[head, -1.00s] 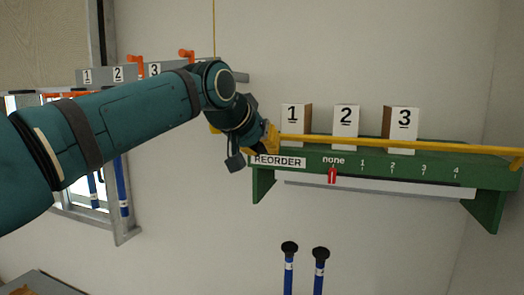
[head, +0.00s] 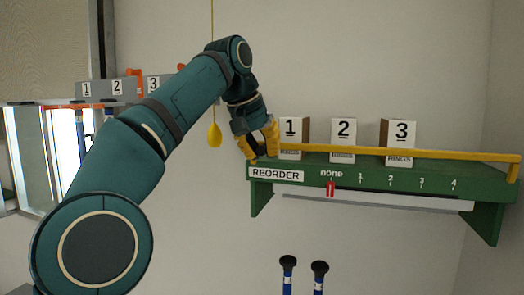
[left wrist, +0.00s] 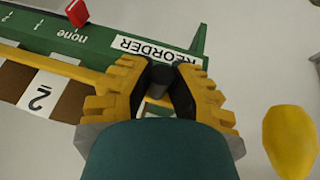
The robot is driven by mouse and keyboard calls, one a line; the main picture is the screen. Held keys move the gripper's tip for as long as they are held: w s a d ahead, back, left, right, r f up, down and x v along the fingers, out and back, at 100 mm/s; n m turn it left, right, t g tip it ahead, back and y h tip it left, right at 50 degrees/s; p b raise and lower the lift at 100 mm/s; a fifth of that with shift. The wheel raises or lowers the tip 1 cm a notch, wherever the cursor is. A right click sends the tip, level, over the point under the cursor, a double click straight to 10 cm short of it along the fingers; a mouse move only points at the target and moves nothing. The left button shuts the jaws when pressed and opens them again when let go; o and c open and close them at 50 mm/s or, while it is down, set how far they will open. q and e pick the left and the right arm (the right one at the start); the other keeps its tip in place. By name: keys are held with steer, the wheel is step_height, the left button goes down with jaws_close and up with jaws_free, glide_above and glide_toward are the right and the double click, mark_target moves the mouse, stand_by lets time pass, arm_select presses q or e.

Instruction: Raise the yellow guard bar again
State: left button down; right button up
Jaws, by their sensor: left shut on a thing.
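The yellow guard bar (head: 400,152) runs level along the front of the green shelf (head: 400,170), across the lower fronts of the numbered boxes. A short bracket carries its right end. My left gripper (head: 263,147) is at the bar's left end. In the left wrist view the bar (left wrist: 60,65) runs in between the fingers of my left gripper (left wrist: 160,90), which are shut on its end by a dark round grip (left wrist: 160,76). The fingers hide part of that end. My right gripper is not in view.
Boxes 1 (head: 291,130), 2 (head: 343,130) and 3 (head: 401,132) stand behind the bar. A red pointer (head: 331,188) sits at "none". A yellow pull knob (head: 214,135) hangs on a cord left of my gripper. Two black-topped blue rods (head: 288,264) (head: 319,268) stand below.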

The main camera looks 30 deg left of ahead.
arm_select(q)
steer(key=shift+f, duration=0.1)
stand_by(0.4)
steer(key=c, duration=0.9)
jaws_free()
steer(key=shift+w, duration=0.1)
steer(key=shift+o, duration=0.2)
steer(key=shift+v, duration=2.5)
steer(key=s+a, duration=0.2)
steer(key=s, duration=0.9)
steer(key=shift+s, duration=0.4)
steer(key=shift+a, duration=0.1)
